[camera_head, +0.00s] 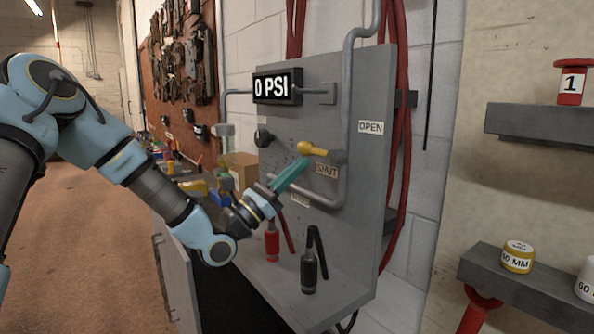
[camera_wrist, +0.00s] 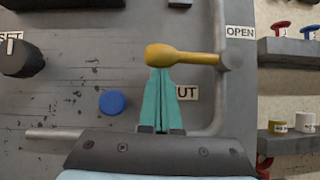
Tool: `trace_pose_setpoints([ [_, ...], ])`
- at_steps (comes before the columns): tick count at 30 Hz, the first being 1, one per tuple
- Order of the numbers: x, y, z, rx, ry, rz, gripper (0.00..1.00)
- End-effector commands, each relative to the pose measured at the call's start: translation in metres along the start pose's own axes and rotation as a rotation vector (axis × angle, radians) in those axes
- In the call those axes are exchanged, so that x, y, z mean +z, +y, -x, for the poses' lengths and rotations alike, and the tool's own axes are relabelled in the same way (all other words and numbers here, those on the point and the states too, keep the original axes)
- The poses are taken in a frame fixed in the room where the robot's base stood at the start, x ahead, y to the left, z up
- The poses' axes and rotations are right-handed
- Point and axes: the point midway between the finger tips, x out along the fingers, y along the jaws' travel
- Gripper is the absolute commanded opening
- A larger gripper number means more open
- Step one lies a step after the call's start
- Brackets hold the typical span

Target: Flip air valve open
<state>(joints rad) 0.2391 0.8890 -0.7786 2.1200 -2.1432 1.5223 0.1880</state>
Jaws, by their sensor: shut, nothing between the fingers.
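The yellow air valve lever (camera_head: 315,149) lies roughly level on the grey panel, its knob to the left and its pivot to the right. It also shows in the wrist view (camera_wrist: 185,57). The SHUT label (camera_head: 327,171) is just below it, partly covered by my fingers in the wrist view. The OPEN label (camera_head: 371,127) is up and to the right. My gripper (camera_head: 303,163) has teal fingers, shut and empty, with tips right at the underside of the lever near its knob (camera_wrist: 160,72). I cannot tell whether they touch. The gauge (camera_head: 277,86) reads 0 PSI.
A grey pipe (camera_head: 350,110) runs down the panel beside the lever. A black knob (camera_head: 263,138) and a blue button (camera_wrist: 112,102) are to the left. Red and black tools (camera_head: 309,268) stand on the bench below. Shelves (camera_head: 545,122) are at right.

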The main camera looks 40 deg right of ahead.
Motion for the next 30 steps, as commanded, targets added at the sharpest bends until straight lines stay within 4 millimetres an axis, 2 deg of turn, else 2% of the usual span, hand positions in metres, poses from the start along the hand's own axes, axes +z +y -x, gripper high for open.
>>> trace_pose_setpoints([
  [11, 0.015, 0.007, -0.010, -0.088, -0.003, -0.134, 0.00],
  [21, 0.041, 0.011, -0.027, -0.263, -0.003, -0.398, 0.00],
  [30, 0.063, 0.004, -0.042, -0.424, -0.002, -0.636, 0.00],
])
